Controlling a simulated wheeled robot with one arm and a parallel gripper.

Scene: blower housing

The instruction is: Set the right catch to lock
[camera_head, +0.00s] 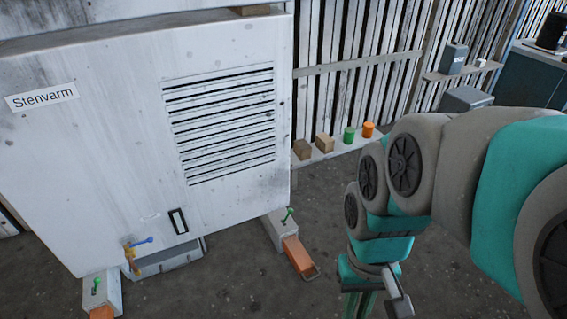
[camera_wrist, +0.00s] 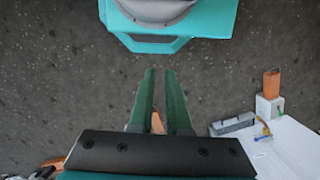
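The right catch is a pale block with a green lever (camera_head: 288,214) at the housing's lower right corner. An orange piece (camera_head: 298,256) with a metal loop extends from its front. The lever stands up, tilted a little right. My gripper (camera_head: 366,305) hangs right of the catch, its tips cut off by the head view's lower edge. In the wrist view, its two green fingers (camera_wrist: 160,72) are apart with only floor between their tips. Something orange (camera_wrist: 158,122) shows behind the fingers, perhaps the right catch; the fingers hide most of it.
The white housing (camera_head: 120,120) carries a vent grille. A left catch with a green lever (camera_head: 96,286) and a valve with a blue handle (camera_head: 142,241) sit low on it. A shelf (camera_head: 325,155) behind holds wooden blocks and green and orange cylinders. Floor before the right catch is clear.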

